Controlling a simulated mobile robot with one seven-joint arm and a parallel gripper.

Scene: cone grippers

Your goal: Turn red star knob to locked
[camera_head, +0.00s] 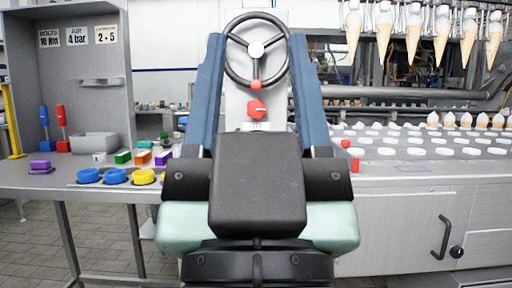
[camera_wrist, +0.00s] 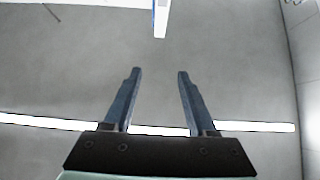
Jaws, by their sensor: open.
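The red star knob (camera_head: 257,108) is on a pale upright panel (camera_head: 236,108) in the middle of the head view, just below a handwheel. A small label under it is too small to read, and I cannot tell the knob's setting. My gripper (camera_head: 257,42) is close to the head camera, its two blue fingers pointing up on either side of the panel in the picture. My gripper is open and empty, also in the wrist view (camera_wrist: 158,72). The knob does not show in the wrist view, which shows a plain grey surface and bright strips.
A dark handwheel (camera_head: 257,48) with a red ball handle is above the knob. A grey bench (camera_head: 110,195) on the left holds coloured blocks, discs and screwdrivers. A conveyor with white pieces and hanging ice cream cones (camera_head: 384,28) is on the right, above a cabinet (camera_head: 390,235).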

